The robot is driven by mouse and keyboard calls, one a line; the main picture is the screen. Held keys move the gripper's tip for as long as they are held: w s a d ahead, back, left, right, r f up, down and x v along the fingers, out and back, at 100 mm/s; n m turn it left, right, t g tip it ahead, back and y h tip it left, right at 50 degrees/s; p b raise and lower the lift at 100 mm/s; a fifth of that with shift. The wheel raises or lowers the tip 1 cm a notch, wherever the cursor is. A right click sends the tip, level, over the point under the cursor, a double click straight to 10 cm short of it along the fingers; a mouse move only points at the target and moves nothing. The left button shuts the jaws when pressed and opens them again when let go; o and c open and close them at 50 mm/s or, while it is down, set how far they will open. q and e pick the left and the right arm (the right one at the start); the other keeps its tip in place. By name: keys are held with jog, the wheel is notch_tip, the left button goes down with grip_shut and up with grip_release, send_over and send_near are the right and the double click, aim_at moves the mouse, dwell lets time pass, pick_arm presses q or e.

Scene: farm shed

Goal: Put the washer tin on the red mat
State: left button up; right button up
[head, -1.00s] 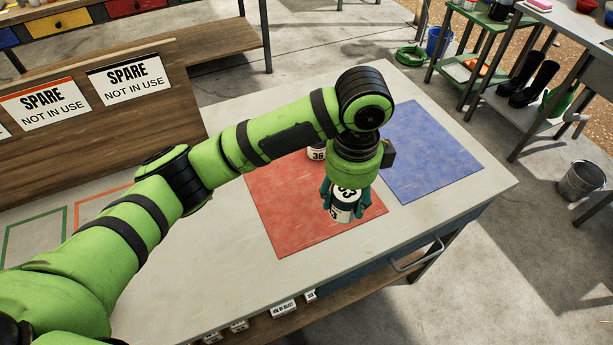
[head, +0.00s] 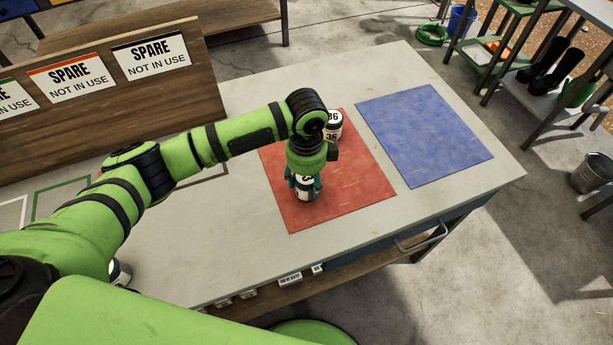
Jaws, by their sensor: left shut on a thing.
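My left gripper (head: 304,187) points down over the red mat (head: 350,190) and is shut on a white tin with dark markings (head: 306,194). The gripper hides part of this tin. Its base is at or just above the mat; I cannot tell whether it touches. A second white tin, marked 36 (head: 334,124), stands at the back part of the red mat, behind my gripper. I cannot read the held tin's label well enough to tell its contents. My right gripper is not in view.
A blue mat (head: 425,135) lies to the right of the red mat on the grey table (head: 240,260). Coloured outlines (head: 60,195) mark the table's left. A wooden board with SPARE signs (head: 120,95) stands behind. Part of a white thing (head: 120,272) shows beside my arm.

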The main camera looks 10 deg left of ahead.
pick_arm(q)
jog(key=shift+f, duration=0.35)
jog(key=shift+f, duration=0.1)
jog(key=o, duration=1.2)
jog(key=shift+o, duration=0.2)
notch_tip(320, 180, up, 12)
jog(key=shift+r+b, duration=0.15)
jog(key=shift+b, duration=1.1)
